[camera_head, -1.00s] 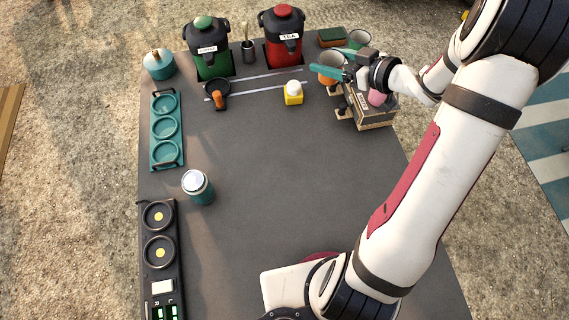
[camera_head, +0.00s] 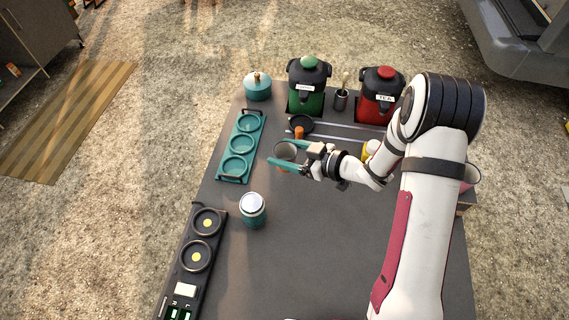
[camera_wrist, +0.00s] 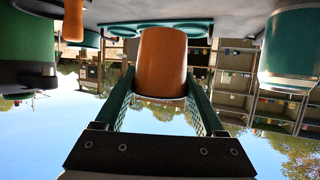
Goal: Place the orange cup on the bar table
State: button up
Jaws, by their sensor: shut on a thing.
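The orange cup (camera_head: 283,166) is between the teal fingers of my gripper (camera_head: 286,157), which is shut on it. Its grey inside faces up in the head view. In the wrist view the orange cup (camera_wrist: 162,62) fills the space between the two fingers. The dark grey table top, which I take as the bar table (camera_head: 300,230), lies beneath the cup. The cup appears to be held over the table, just right of the teal tray; the exact gap below it cannot be told.
The teal tray (camera_head: 226,166) with three round recesses is left of the cup. A teal canister (camera_head: 252,212) stands in front. A small black pan (camera_head: 301,124) with an orange handle is behind. Green (camera_head: 306,92) and red (camera_head: 378,100) dispensers stand at the back. The middle front is clear.

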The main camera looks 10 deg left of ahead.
aim_at(285, 158)
jog(key=f, duration=0.2)
jog(key=a+f, duration=0.1)
jog(key=f, duration=0.1)
jog(key=shift+w+a+f, duration=0.1)
jog(key=shift+f, duration=0.25)
